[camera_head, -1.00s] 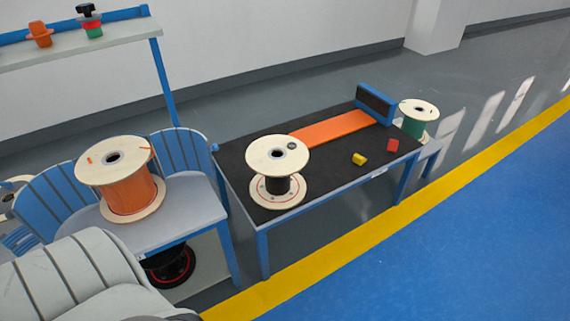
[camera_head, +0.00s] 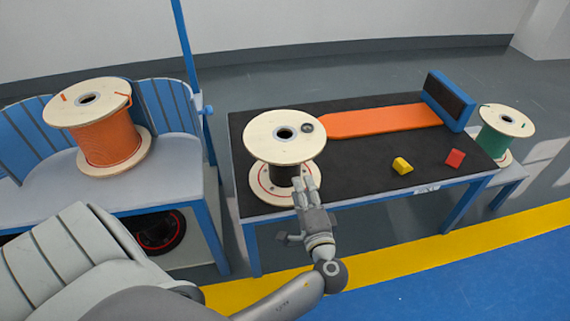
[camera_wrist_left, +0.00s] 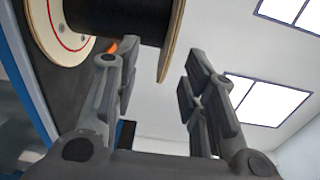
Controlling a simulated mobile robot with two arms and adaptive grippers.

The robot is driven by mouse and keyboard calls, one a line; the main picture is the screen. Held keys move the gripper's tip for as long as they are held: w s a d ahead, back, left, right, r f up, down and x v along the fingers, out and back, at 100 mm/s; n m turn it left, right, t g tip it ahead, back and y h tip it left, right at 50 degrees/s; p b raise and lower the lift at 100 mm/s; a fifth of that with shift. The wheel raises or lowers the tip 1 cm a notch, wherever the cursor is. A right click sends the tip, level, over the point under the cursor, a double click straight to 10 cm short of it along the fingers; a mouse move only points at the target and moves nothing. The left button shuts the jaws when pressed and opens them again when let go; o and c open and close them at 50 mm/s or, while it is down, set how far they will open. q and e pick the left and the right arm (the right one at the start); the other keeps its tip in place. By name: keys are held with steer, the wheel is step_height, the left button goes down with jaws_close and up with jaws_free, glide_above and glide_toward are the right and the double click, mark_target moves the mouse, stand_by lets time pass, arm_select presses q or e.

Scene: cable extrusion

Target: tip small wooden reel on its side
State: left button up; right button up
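The small wooden reel (camera_head: 284,150), with pale round flanges and a black core, stands upright on the black-topped table (camera_head: 370,165). A small dark round item (camera_head: 306,127) lies on its top flange. My left gripper (camera_head: 305,187) is at the reel's near side, just below the top flange and in front of the core. In the left wrist view my left gripper (camera_wrist_left: 162,58) has its fingers apart with nothing held. There the reel (camera_wrist_left: 125,15) appears sideways just beyond the fingertips. Whether a finger touches it I cannot tell. My right gripper is not in view.
An orange strip (camera_head: 380,121) runs along the table to a blue-framed block (camera_head: 450,100). A yellow block (camera_head: 402,166) and a red block (camera_head: 454,158) lie near the right. An orange-cable reel (camera_head: 105,140) stands left; a green-cable reel (camera_head: 500,135) stands right.

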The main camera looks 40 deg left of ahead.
mark_target(295, 164)
arm_select(q)
steer(key=x, duration=0.3)
steer(key=r+x, duration=0.1)
steer(key=x, duration=0.5)
steer(key=shift+s+a+r+b, duration=0.1)
steer(key=shift+r+b, duration=0.15)
steer(key=shift+b, duration=0.15)
steer(key=shift+w+a+y, duration=0.3)
steer(key=shift+w+a, duration=0.35)
steer(key=shift+a, duration=0.1)
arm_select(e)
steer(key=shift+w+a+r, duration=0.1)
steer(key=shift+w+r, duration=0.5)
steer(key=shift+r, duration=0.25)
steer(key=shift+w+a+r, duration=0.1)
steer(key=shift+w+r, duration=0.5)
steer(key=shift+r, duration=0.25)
arm_select(q)
steer(key=shift+c, duration=0.5)
jaws_close()
steer(key=shift+r, duration=0.1)
